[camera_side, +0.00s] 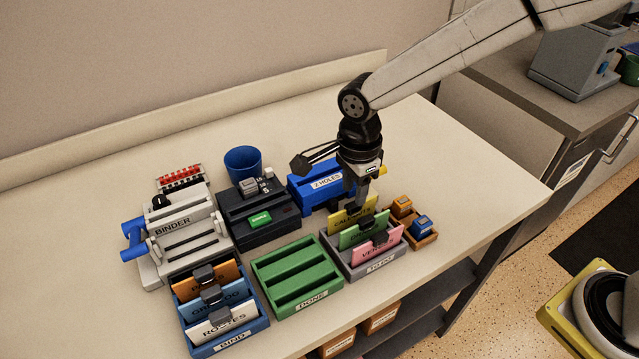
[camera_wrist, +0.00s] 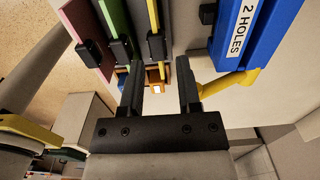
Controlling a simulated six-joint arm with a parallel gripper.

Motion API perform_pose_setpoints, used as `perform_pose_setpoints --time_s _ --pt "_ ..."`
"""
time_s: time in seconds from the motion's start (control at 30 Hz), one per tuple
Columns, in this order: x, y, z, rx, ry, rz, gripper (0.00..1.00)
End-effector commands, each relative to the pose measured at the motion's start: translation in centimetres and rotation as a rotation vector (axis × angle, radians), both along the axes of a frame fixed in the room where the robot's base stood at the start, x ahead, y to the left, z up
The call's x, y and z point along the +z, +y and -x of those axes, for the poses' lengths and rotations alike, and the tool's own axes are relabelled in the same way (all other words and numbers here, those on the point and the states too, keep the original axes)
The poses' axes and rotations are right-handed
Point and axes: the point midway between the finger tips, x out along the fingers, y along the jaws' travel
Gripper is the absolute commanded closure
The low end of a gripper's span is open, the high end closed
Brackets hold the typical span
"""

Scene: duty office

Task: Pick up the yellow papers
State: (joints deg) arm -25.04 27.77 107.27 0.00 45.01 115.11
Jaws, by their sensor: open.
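The yellow papers (camera_side: 350,217) stand upright at the back of a grey tray labelled TO DO (camera_side: 377,266), behind green papers (camera_side: 362,235) and pink papers (camera_side: 376,247). In the wrist view the yellow papers (camera_wrist: 153,18) are edge-on, with a black clip (camera_wrist: 156,47) on them. My gripper (camera_side: 360,197) is just above and behind the yellow papers in the side view. In the wrist view my gripper (camera_wrist: 160,78) has its two fingers apart with nothing between them. Its fingers hide part of the tray's back in the side view.
A blue hole punch (camera_side: 310,188) labelled 2 HOLES stands close behind left. A small box with stamps (camera_side: 421,232) is at the tray's right. A green DONE tray (camera_side: 298,272) is empty at left; a blue BIND tray (camera_side: 222,318) holds papers. The table's right end is clear.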

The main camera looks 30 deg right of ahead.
Motion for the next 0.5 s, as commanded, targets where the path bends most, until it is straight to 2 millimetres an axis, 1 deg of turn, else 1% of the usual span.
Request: perform_pose_setpoints --time_s 0.1,0.37,0.5 --pt "-0.8 0.0 0.1 0.001 0.002 0.001 0.57" --pt "-1.2 0.0 0.1 0.001 0.0 0.0 0.57" --pt "-2.2 0.0 0.2 0.001 0.002 0.001 0.57"
